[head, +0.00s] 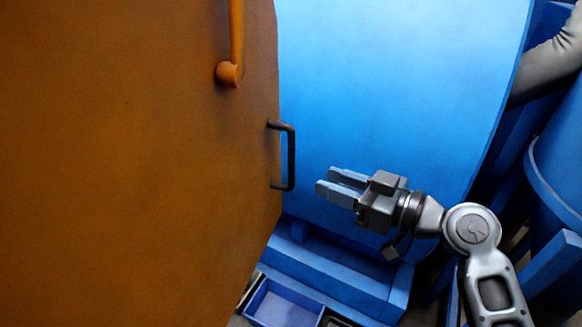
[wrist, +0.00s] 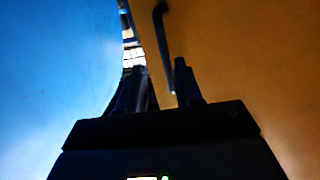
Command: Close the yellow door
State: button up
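The yellow door (head: 120,170), orange-yellow in colour, fills the left of the head view and stands open from the blue drum body (head: 400,90). A dark handle (head: 291,157) is on the door near its right edge. My gripper (head: 326,180) is right of the handle, in front of the blue drum, with its fingers pointing left. Its fingers are apart with nothing between them. In the wrist view the door (wrist: 240,70) is on the right, the handle (wrist: 164,45) shows just ahead of my gripper (wrist: 158,75), and the blue surface (wrist: 55,70) is on the left.
An orange bar (head: 235,45) with a round end sits high on the door. A blue base (head: 330,272) is under the drum, with a blue tray (head: 283,308) on the floor before it. Another blue drum (head: 560,160) stands at the right edge.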

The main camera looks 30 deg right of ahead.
jog(key=w+r+n+y, duration=0.1)
jog(key=r+y, duration=0.1)
jog(key=p, duration=0.1)
send_over(291, 183)
jog(key=shift+w+d+r, duration=0.1)
jog(key=shift+w+d, duration=0.05)
jog(key=shift+w, duration=0.2)
jog(key=shift+c, duration=0.2)
grip_shut()
